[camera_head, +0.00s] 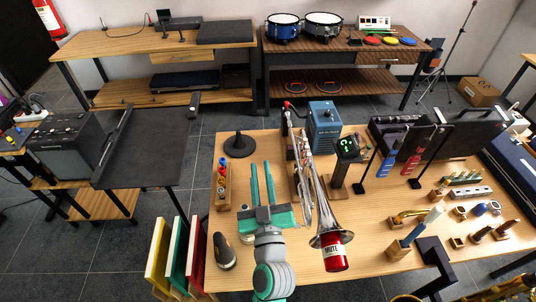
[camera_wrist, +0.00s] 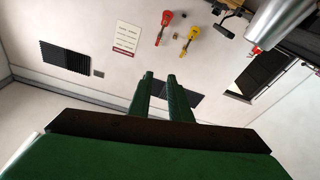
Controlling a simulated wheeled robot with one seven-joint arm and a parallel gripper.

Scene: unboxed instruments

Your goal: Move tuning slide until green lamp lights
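A silver brass instrument (camera_head: 306,180) stands on the wooden table, its bell toward the front with a red mute (camera_head: 334,256) in it. I cannot make out its tuning slide for certain; a small red part (camera_head: 287,104) shows at its far end. A black tuner (camera_head: 346,150) with lit green marks on its screen stands to its right. My gripper (camera_head: 261,165) is left of the instrument, apart from it, its fingers parallel with an empty gap. The wrist view shows the fingers (camera_wrist: 161,78) against a wall, and a silver tube (camera_wrist: 283,28) at top right.
A blue box (camera_head: 325,125) stands behind the instrument. A black round-based stand (camera_head: 238,145) and a wooden rack of small bottles (camera_head: 223,186) are left of my gripper. Red and blue tools (camera_head: 418,160) hang on the right. Cups and small parts crowd the table's right side.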

